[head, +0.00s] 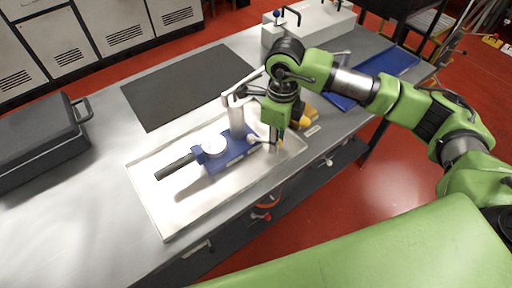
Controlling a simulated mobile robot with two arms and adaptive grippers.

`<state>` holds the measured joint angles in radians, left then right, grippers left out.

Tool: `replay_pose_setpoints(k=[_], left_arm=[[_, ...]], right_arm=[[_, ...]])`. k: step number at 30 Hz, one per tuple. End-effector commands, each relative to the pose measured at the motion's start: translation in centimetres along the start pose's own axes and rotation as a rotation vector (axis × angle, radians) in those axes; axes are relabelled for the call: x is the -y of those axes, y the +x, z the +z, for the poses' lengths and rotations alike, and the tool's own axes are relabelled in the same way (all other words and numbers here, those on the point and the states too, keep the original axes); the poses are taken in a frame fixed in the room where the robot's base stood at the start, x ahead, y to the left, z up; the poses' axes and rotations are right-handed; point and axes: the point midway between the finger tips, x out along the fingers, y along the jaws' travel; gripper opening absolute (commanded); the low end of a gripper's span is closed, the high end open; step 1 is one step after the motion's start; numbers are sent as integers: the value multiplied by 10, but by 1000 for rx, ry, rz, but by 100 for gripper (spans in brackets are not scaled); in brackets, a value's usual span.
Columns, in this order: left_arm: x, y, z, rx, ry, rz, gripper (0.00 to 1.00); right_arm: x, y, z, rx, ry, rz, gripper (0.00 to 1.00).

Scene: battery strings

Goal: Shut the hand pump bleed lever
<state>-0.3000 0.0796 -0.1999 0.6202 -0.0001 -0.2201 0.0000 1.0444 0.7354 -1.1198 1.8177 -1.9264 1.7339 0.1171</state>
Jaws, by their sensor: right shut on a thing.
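The hand pump (232,151) has a blue base, a white round cap and a pale upright column, and it sits in a shallow metal tray (168,222). A thin bleed lever (258,141) sticks out from the right end of the blue base. My right gripper (277,145) points down at the right end of the pump and is shut on the lever's outer end. The fingertips are small and partly hide the lever tip. My left gripper is not in view.
A dark mat (180,85) lies behind the tray. A dark grey case (42,140) stands at the left. A pale box (308,25) and a blue tray (393,62) are at the back right. A yellow-tipped object (304,121) is close to my right gripper.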

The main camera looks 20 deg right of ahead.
Motion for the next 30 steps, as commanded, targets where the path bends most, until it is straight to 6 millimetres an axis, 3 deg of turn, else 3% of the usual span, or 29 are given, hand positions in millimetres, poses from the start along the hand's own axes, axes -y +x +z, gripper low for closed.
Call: replay_pose_setpoints(k=[30], left_arm=[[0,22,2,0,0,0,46]], right_arm=[[17,0,2,2,-219,-1,0]])
